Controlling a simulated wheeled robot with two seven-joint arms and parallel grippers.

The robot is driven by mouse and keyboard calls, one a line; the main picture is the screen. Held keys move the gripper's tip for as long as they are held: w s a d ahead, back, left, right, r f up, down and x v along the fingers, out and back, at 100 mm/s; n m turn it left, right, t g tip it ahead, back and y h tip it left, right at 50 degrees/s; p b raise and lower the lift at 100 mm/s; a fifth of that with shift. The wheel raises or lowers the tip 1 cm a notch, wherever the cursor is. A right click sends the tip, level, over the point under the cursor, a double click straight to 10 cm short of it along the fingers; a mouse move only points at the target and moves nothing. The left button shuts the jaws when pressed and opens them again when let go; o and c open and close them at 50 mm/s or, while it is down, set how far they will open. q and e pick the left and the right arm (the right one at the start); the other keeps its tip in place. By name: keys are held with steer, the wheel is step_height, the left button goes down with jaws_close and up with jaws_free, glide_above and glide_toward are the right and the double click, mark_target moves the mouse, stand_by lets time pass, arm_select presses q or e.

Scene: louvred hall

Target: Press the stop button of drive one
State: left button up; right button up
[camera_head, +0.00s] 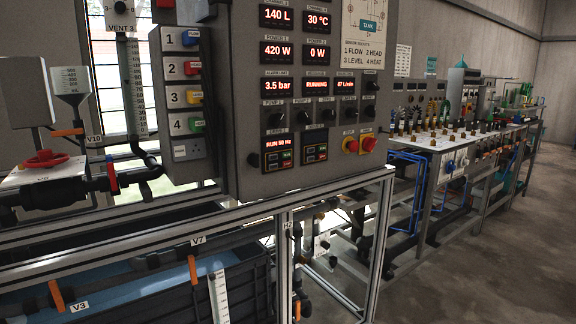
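A grey control panel (243,84) stands upright in the middle of the view on a metal frame. Low on its face sit two small dark drive units side by side. The left drive unit (277,152) has a lit red display reading about "RUN 50 Hz" and small coloured keys below it. The right drive unit (315,147) has a dark face with similar small keys. The labels that number the drives and the lettering on the keys are too small to read. Neither of my grippers is in view.
Two red mushroom buttons, left (351,145) and right (369,143), sit right of the drives. A row of black knobs (302,117) is above. A box with numbered coloured switches (185,95) is at left. A metal rail (330,190) runs below the panel; open floor (480,270) lies right.

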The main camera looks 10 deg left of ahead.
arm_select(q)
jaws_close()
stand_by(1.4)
